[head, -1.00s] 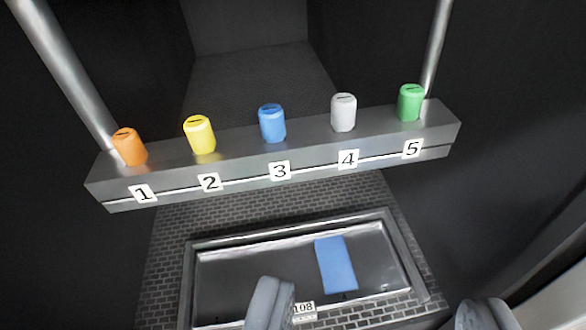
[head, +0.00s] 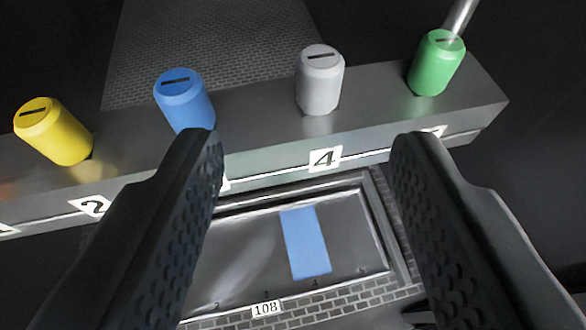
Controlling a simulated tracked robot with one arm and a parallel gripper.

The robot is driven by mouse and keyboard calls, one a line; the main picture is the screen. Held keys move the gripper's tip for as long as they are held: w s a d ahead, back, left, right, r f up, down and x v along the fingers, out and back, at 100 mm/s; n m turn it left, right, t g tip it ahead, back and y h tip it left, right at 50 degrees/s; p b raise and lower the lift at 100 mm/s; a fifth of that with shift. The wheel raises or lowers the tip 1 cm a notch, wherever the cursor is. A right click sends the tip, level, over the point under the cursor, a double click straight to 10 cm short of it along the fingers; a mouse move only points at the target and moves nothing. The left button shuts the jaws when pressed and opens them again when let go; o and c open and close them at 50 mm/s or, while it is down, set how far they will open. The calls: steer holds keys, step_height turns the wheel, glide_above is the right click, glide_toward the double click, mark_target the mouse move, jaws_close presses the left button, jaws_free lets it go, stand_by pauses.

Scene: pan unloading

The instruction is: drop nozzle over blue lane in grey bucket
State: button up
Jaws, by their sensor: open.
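A grey rail (head: 265,130) carries a row of coloured capped nozzles. The grey nozzle (head: 319,80) stands upright above label 4. The blue nozzle (head: 184,98) is to its left and the green nozzle (head: 437,63) to its right. Below the rail is a shallow grey pan (head: 235,262) labelled 108, with a blue lane (head: 305,243) under label 4, right of the pan's middle. My gripper (head: 306,142) is open and empty. Its fingers frame the grey nozzle, the left fingertip overlapping the blue nozzle's base in the picture. The right finger partly covers label 5.
A yellow nozzle (head: 52,132) stands further left on the rail. A brick-patterned surface (head: 330,311) surrounds the pan, and another lies behind the rail. The rail ends at the right, past the green nozzle, with dark space beyond. A metal post (head: 459,17) rises behind the green nozzle.

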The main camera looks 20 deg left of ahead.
mark_target(317, 58)
steer(key=x, duration=0.3)
steer(key=p+x, duration=0.1)
steer(key=x, duration=0.3)
steer(key=d+p+x, duration=0.1)
steer(key=x, duration=0.2)
steer(key=shift+w+a+f, duration=0.1)
steer(key=shift+w+a, duration=0.05)
steer(key=shift+w, duration=0.25)
steer(key=shift+w+a+f+p, duration=0.25)
steer(key=shift+w+a+p, duration=0.1)
steer(key=shift+w, duration=0.25)
jaws_close()
